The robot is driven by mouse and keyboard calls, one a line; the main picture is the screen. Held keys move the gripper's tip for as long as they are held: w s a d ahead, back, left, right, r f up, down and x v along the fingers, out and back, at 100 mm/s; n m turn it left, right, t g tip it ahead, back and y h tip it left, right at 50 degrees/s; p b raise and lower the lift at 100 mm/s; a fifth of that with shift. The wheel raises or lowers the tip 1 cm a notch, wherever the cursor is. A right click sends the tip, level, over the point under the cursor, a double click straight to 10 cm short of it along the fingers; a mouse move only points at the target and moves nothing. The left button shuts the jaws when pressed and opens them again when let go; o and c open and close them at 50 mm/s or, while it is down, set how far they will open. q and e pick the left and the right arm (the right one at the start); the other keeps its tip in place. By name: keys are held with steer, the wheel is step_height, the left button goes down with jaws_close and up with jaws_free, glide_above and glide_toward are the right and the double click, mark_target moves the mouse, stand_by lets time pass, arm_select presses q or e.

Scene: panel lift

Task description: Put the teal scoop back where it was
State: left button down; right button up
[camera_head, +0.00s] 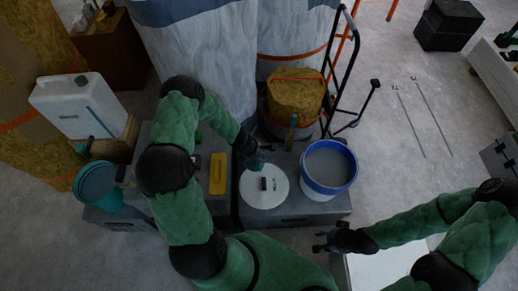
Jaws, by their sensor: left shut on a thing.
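My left gripper (250,153) is above the far edge of a round white lid (262,201), shut on a small teal thing (259,161) that appears to be the teal scoop. The gripper hides part of it, so its full shape does not show. My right gripper (319,241) is low in the middle, empty, with its two fingers apart. Another teal item (85,147) stands at a teal bucket (97,182) on the left; I cannot tell what it is.
A blue-rimmed bucket (329,148) of grey material stands right of the lid. A yellow tool (218,174) lies left of it. A white canister (78,108) is at far left. A black hand truck (341,60) stands behind. The right floor has free room.

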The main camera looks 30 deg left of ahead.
arm_select(q)
steer(key=w+a+f+b, duration=0.1)
steer(key=w+a+f, duration=0.5)
steer(key=w+f, duration=0.5)
steer(key=shift+w+f, duration=0.2)
steer(key=shift+f, duration=0.65)
steer(key=c, duration=1.1)
jaws_free()
steer(key=shift+d, duration=0.1)
